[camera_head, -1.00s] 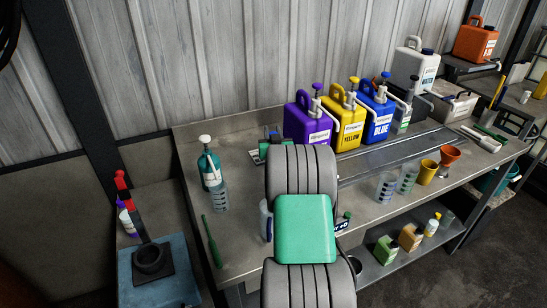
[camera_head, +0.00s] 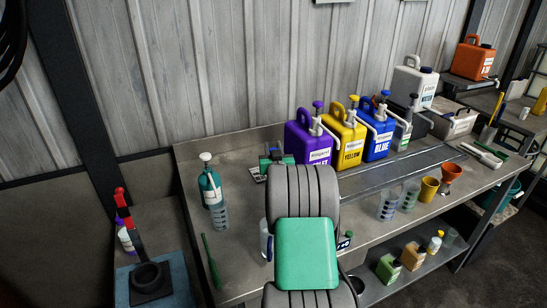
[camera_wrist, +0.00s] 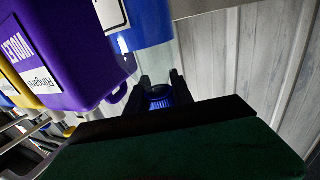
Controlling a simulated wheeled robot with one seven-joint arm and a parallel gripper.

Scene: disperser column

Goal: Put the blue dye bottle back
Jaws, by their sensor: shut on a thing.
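In the wrist view, my gripper (camera_wrist: 159,95) is shut around the blue cap of a bottle. A blue body with a white label, seemingly the blue dye bottle (camera_wrist: 150,22), extends beyond the fingers toward the top of the picture. A pale part lies between body and cap. The violet jug (camera_wrist: 75,50) is close by on the left; I cannot tell whether they touch. The large blue jug (camera_head: 377,141) with a pump stands in the row on the bench.
The yellow jug (camera_head: 346,143) and violet jug (camera_head: 308,143) share the row on the bench (camera_head: 240,262). A teal bottle (camera_head: 210,187) stands left. Small bottles (camera_head: 388,268) occupy the lower shelf.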

